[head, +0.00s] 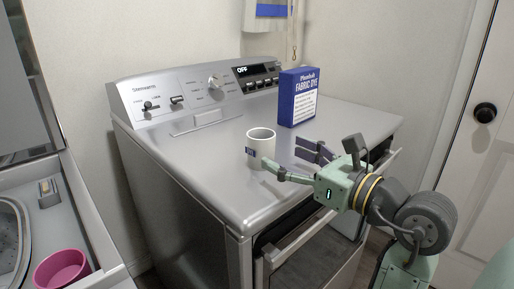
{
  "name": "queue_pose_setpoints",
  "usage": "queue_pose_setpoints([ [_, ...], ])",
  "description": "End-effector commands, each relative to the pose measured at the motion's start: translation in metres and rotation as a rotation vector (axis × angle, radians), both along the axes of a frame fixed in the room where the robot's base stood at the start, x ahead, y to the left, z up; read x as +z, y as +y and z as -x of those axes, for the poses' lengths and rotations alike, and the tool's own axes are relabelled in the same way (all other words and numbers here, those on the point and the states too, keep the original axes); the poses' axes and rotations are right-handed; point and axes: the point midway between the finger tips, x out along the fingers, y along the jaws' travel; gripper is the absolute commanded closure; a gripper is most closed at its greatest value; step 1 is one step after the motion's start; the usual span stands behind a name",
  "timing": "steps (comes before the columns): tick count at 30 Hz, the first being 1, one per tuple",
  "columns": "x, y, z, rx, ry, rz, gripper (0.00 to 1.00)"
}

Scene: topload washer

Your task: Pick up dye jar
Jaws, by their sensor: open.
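The other finger is farther back, right of the jar.
A blue fabric dye box (298,97) stands upright behind the gripper. The silver appliance (190,160) has a raised control panel at the back. A pink bowl (62,270) sits at the lower left. Free top surface lies left of the jar. A white door (480,150) is at right.

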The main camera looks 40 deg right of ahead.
Motion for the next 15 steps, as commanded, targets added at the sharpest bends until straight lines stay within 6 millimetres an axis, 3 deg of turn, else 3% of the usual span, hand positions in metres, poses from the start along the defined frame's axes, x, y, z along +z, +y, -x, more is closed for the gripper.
queue_pose_setpoints([
  [8,0.003,0.004,-0.026,0.003,-0.001,0.0,0.32],
  [15,0.007,0.01,-0.061,0.006,-0.001,-0.002,0.32],
])
